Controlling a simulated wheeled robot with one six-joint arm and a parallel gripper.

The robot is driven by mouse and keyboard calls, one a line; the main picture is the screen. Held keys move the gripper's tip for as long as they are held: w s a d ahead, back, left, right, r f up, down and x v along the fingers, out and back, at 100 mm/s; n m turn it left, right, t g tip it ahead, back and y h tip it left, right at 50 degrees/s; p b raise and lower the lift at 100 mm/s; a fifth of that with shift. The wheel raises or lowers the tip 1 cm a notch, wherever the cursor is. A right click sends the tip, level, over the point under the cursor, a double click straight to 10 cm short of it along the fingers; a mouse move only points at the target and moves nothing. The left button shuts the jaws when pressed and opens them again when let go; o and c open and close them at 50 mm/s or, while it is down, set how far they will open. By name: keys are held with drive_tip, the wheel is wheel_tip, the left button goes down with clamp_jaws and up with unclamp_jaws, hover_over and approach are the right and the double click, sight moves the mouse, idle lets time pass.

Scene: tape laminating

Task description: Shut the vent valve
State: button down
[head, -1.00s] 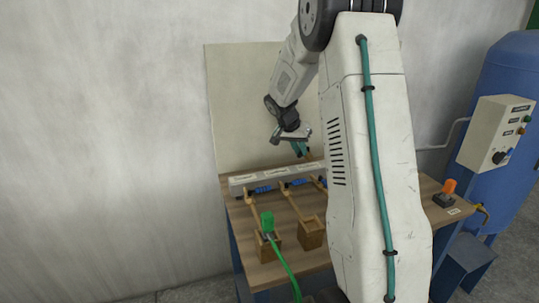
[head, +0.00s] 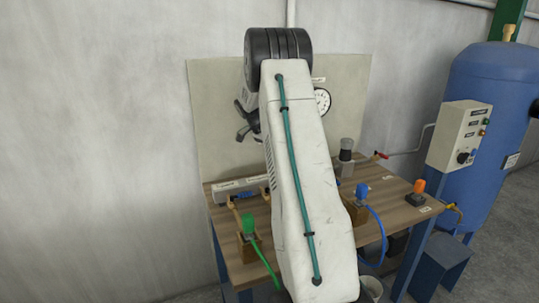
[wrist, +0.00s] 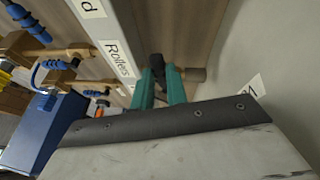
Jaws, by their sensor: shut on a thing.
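In the wrist view, my gripper (wrist: 160,88) reaches its two teal fingers to a small black handle (wrist: 157,64) beside the white manifold. The fingers are shut on the handle. A short brass-brown stub (wrist: 193,74) sticks out next to it. This looks like the vent valve, but its label cannot be read, and how far the handle is turned is not clear. In the head view my own arm hides the gripper and this valve.
The manifold (wrist: 118,50) carries a "Rollers" label; brass fittings with blue hoses sit beside it. On the wooden bench (head: 405,210) stand green (head: 248,224), blue (head: 361,190) and orange (head: 419,186) connectors. A gauge (head: 322,101) is behind; a blue tank (head: 490,100) is right.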

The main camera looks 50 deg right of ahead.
drive_tip(key=shift+d, duration=0.1)
drive_tip(key=c, duration=1.4)
unclamp_jaws()
drive_tip(key=v, duration=0.7)
drive_tip(key=shift+w+r, duration=0.2)
drive_tip(key=shift+r, duration=0.1)
drive_tip(key=shift+a, duration=0.2)
